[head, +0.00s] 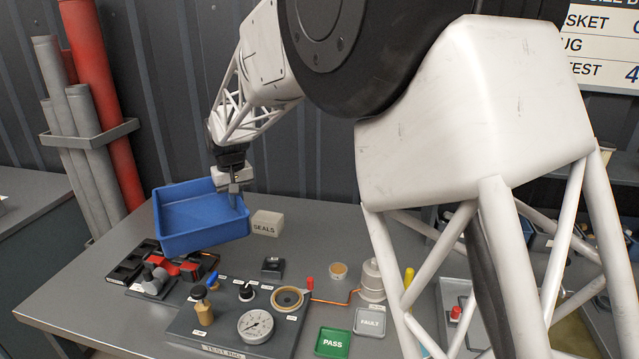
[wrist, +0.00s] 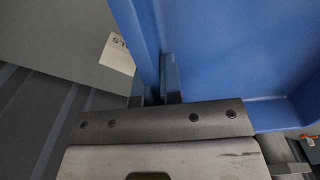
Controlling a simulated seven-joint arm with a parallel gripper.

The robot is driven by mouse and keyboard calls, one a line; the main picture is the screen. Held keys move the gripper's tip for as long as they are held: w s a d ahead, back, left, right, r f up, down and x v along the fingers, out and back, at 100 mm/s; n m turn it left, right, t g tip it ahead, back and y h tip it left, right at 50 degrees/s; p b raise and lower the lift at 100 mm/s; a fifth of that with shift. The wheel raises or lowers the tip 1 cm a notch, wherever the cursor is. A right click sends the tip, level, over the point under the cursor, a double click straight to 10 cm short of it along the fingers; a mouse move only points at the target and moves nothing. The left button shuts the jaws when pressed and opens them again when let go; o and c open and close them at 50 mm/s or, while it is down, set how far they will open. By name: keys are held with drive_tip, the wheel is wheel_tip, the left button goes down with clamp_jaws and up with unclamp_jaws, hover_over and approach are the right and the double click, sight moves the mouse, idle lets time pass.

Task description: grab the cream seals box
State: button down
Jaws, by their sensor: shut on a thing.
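The cream seals box (head: 267,223), marked SEALS, sits upright on the grey bench just right of the blue bin (head: 200,240). My gripper (head: 234,197) is not on the box. Its fingers are shut on the blue bin's wall, at the bin's back right. In the wrist view, the fingers (wrist: 158,92) pinch the blue wall (wrist: 137,40), and part of the cream box (wrist: 117,54) shows left of it, apart from the fingers. I cannot tell clearly whether the bin rests on the bench or hangs slightly above it.
The test rig (head: 215,335) with a gauge (head: 255,326) stands in front of the bin and box. A small black block (head: 272,267) lies nearby, and green PASS (head: 332,342) and grey FAULT (head: 369,322) trays are at front right. Bare bench (head: 315,235) lies right of the box.

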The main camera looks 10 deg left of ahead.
drive_tip(key=shift+w+d, duration=0.1)
drive_tip(key=w+d+f+m, duration=0.2)
drive_tip(key=w+d, duration=0.3)
drive_tip(key=d, duration=0.5)
drive_tip(key=w+d+f+m, duration=0.2)
drive_tip(key=w+d, duration=0.3)
drive_tip(key=d, duration=0.6)
drive_tip(key=w+d+f+m, duration=0.2)
drive_tip(key=w+d+m, duration=0.2)
drive_tip(key=d, duration=0.6)
drive_tip(key=shift+w+d, duration=0.35)
drive_tip(key=shift+w, duration=0.15)
drive_tip(key=shift+f, duration=0.1)
drive_tip(key=shift+f, duration=2.45)
drive_tip(key=shift+f, duration=0.15)
drive_tip(key=shift+f, duration=2.35)
drive_tip(key=shift+f, duration=0.1)
